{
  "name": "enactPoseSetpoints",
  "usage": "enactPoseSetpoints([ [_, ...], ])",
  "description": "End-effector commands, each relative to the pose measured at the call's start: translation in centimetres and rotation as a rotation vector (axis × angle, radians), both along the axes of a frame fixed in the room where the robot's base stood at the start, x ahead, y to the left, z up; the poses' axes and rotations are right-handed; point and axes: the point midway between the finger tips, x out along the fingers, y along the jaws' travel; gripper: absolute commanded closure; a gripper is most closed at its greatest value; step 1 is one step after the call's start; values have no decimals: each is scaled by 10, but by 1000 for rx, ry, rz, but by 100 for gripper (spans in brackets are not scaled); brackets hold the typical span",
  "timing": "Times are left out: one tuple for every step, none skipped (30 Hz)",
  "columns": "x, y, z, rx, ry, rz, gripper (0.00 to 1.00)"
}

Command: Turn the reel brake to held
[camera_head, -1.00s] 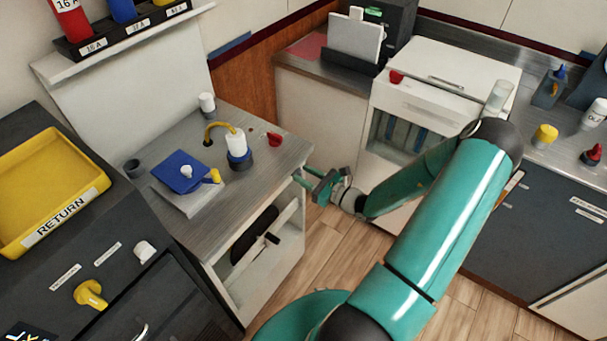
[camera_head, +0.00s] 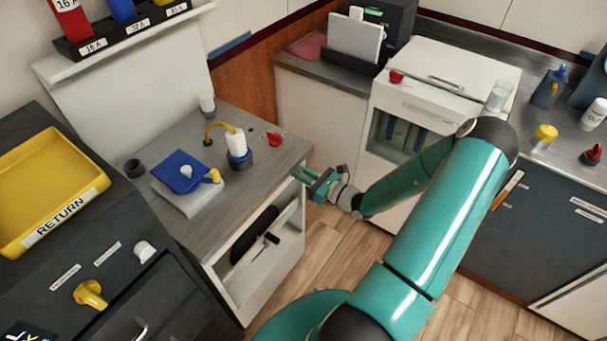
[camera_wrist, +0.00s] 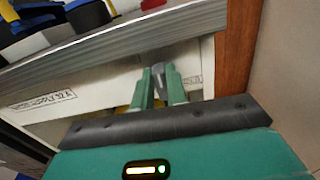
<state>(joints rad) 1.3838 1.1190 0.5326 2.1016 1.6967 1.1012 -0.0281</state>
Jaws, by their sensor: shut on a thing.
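The low cabinet (camera_head: 290,262) with a grey worktop stands left of my arm. A dark reel (camera_head: 250,236) sits in its open front. My gripper (camera_head: 302,174) is at the upper right of that front, just under the worktop edge. In the wrist view its two green fingers (camera_wrist: 158,85) are shut on a grey knob-like part, the reel brake (camera_wrist: 158,72), on the pale panel. Its lower part and setting are hidden by the fingers. A label at its right is partly covered and unreadable.
The worktop (camera_head: 215,225) overhangs close above my fingers. It carries a blue-topped device (camera_head: 180,172), a white bottle (camera_head: 236,145) and a red knob (camera_head: 275,138). A brown wood panel (camera_wrist: 238,45) is close at right. A yellow tray (camera_head: 90,190) lies at left.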

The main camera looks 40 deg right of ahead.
Motion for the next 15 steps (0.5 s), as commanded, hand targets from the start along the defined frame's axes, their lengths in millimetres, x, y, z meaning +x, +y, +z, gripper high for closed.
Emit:
enactPoseSetpoints([
  [1, 0, 0, 16, 6, 1, 100],
  [1, 0, 0, 30, 9, 1, 100],
  [1, 0, 0, 49, 16, 1, 100],
  [1, 0, 0, 66, 22, 2, 100],
  [1, 0, 0, 83, 28, 2, 100],
  [1, -1, 0, 108, 37, 2, 100],
  [1, -1, 0, 129, 45, 2, 100],
  [1, -1, 0, 151, 53, 1, 100],
  [1, -2, 0, 182, 64, 1, 100],
  [1, -2, -1, 206, 73, 1, 100],
  [2, -2, -1, 231, 81, 1, 100],
  [2, -2, -1, 266, 94, 1, 100],
  [2, -3, -1, 293, 102, 1, 100],
  [2, -3, -1, 319, 111, 1, 100],
  [2, -3, -1, 356, 124, 1, 100],
])
